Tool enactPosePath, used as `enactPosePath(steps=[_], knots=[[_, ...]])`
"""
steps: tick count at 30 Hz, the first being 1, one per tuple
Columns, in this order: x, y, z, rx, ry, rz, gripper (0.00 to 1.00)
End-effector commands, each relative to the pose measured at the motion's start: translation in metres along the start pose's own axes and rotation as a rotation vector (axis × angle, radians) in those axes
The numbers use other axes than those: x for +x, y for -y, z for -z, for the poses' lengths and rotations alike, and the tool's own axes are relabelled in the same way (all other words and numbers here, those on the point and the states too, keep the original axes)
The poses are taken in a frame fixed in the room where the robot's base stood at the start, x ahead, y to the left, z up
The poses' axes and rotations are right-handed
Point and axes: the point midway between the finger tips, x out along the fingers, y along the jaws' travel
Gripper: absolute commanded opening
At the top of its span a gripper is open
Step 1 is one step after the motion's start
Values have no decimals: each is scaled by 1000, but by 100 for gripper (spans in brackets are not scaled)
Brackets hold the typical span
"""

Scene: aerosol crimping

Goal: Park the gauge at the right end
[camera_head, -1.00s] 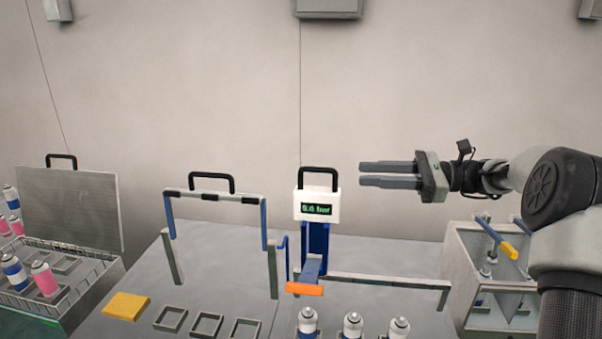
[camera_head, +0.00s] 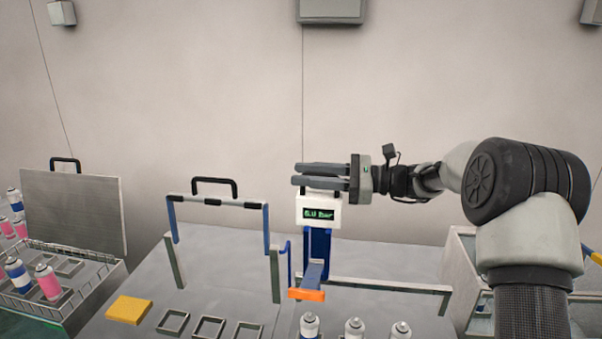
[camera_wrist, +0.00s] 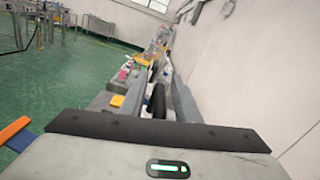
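The gauge (camera_head: 318,210) is a white box with a small green-lit display and a black handle on top. It stands on a blue post (camera_head: 318,250) near the left end of a low grey rail (camera_head: 390,286) that runs right to an end post (camera_head: 446,301). My gripper (camera_head: 298,174) is at the top of the gauge, its fingers pointing left and hiding most of the handle. In the wrist view the black handle (camera_wrist: 158,101) lies between the two fingers, with a gap showing beside it, so the gripper looks open around it.
An orange-tipped lever (camera_head: 307,294) sticks out in front of the post. Spray cans (camera_head: 354,328) stand in front of the rail. A blue-and-grey frame with a black handle (camera_head: 214,187) stands left. A grey cabinet (camera_head: 461,257) is right, partly behind my arm.

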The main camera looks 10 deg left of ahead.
Motion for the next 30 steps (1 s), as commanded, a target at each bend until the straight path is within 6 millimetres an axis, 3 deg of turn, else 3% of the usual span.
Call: enactPosePath(steps=[6, 14, 19, 30], knots=[[14, 0, 0, 0, 0, -1, 29], [15, 0, 0, 0, -1, 0, 29], [15, 0, 0, 0, 0, 0, 1], [13, 1, 0, -2, -1, 3, 0]])
